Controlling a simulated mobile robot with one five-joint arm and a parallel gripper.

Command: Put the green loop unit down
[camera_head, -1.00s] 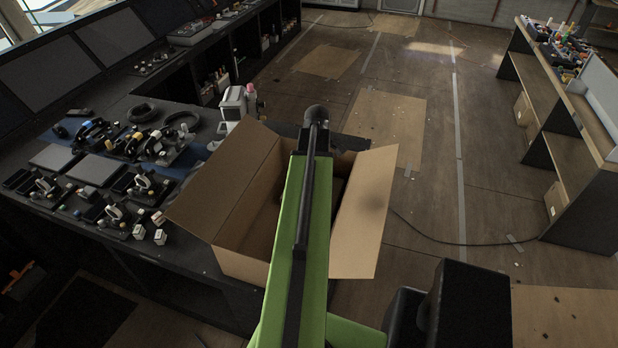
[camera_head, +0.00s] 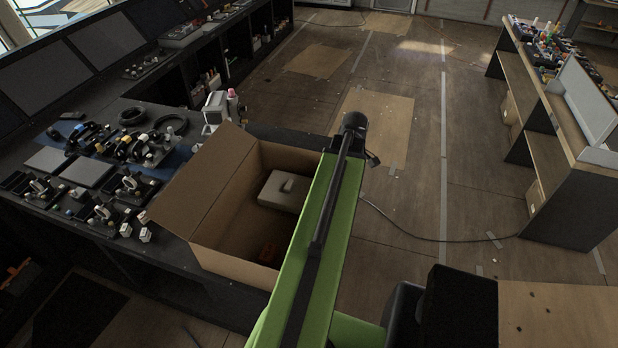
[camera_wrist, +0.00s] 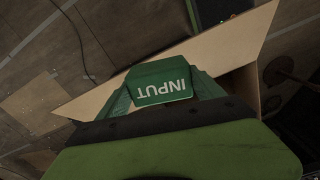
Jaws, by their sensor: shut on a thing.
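The green loop unit (camera_wrist: 160,80) shows in the wrist view as a green block with white "INPUT" lettering, upside down in the picture. My gripper (camera_wrist: 164,92) is shut on it, with a green finger on each side. In the wrist view a cardboard flap lies behind and below the held unit. In the head view my green arm reaches forward to its dark end (camera_head: 357,135), to the right of the open carton. The unit itself is hidden there behind the arm.
Control panels (camera_head: 110,190) crowd the counter. Open floor (camera_head: 415,205) lies right of my arm, before a shelf bench (camera_head: 550,180).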

